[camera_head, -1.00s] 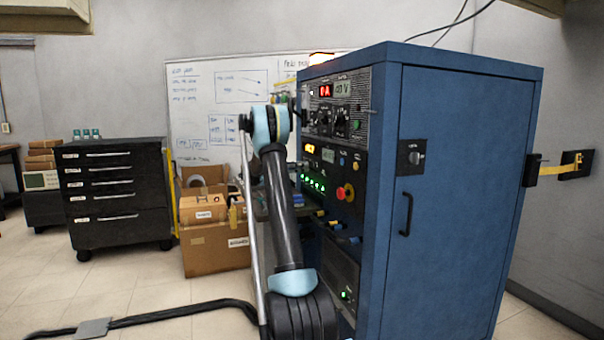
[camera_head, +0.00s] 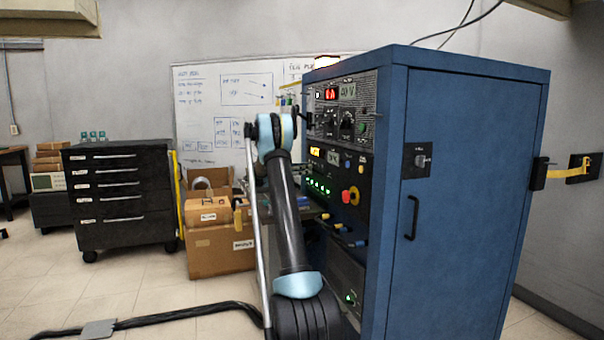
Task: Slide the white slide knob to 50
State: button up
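The blue cabinet (camera_head: 465,200) stands at the right, and its front panel (camera_head: 340,165) faces left, seen at a steep angle. The panel carries red and pale displays, dark knobs, a row of green lights, and a red and yellow button (camera_head: 350,196). I cannot pick out the white slide knob or its scale at this size and angle. My arm rises from the bottom centre and stands in front of the panel's left side. My gripper is not clearly visible; the arm's upper end is beside the panel, and I cannot see fingers or any contact.
A black drawer cabinet (camera_head: 120,195) stands at the left, with cardboard boxes (camera_head: 218,248) beside it. A whiteboard (camera_head: 225,105) is on the back wall. A thick black cable (camera_head: 185,313) runs across the floor. Open floor lies at the lower left.

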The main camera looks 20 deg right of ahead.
jog(key=a, duration=1.2)
jog(key=shift+s, duration=0.15)
jog(key=shift+s, duration=0.15)
jog(key=s+a+n+y, duration=0.2)
jog(key=s+n+y, duration=0.7)
jog(key=s, duration=2.4)
jog(key=s+a+f+n+y, duration=0.3)
jog(key=s+f, duration=0.4)
jog(key=s, duration=0.3)
jog(key=s+a+f+n+t+y, duration=0.1)
jog(key=s+a+f+n+y, duration=0.2)
jog(key=s+a+f, duration=0.3)
jog(key=s+a+f+n+y, duration=0.2)
jog(key=s+a+f, duration=0.3)
jog(key=s, duration=1)
notch_tip(320, 180, down, 3)
jog(key=shift+a+r+n+t+y, duration=0.1)
jog(key=shift+a+n+t+y, duration=0.2)
jog(key=shift+n+y, duration=0.15)
jog(key=shift+s, duration=0.1)
